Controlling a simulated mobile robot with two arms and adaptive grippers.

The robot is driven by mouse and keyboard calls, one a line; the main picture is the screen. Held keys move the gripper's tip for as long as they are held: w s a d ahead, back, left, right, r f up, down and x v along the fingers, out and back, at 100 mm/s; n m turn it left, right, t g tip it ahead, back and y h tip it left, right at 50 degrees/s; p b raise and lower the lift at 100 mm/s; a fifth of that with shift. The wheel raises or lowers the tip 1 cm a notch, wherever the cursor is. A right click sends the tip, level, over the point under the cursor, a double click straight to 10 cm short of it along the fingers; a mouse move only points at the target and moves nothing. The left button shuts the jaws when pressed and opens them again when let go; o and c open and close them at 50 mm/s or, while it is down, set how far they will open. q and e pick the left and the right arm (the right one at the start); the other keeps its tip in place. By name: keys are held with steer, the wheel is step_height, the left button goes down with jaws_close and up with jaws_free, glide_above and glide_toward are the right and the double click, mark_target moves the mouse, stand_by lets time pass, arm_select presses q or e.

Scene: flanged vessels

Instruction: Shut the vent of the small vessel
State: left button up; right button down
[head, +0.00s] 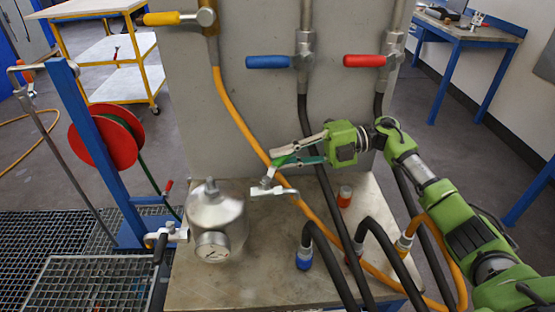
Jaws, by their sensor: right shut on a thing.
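The small vessel (214,212), a shiny metal pot with a round gauge (212,246) on its front, stands on the grey bench top. A thin metal pipe with a valve (268,188) comes out of its right side. The valve's green lever (284,160) slants up to the right from the valve body. My right gripper (283,157), reaching in from the right, is shut on the green lever. The fingers partly hide the lever, so its exact angle is hard to judge. My left gripper is not in view.
Yellow (162,19), blue (268,62) and red (364,60) levers sit on pipes on the grey panel behind. An orange hose (240,121) and several black hoses run down to the bench near my right arm. A red hose reel (106,137) stands left.

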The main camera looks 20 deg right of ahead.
steer(key=c, duration=2)
jaws_free()
steer(key=v, duration=1.2)
steer(key=shift+d, duration=0.1)
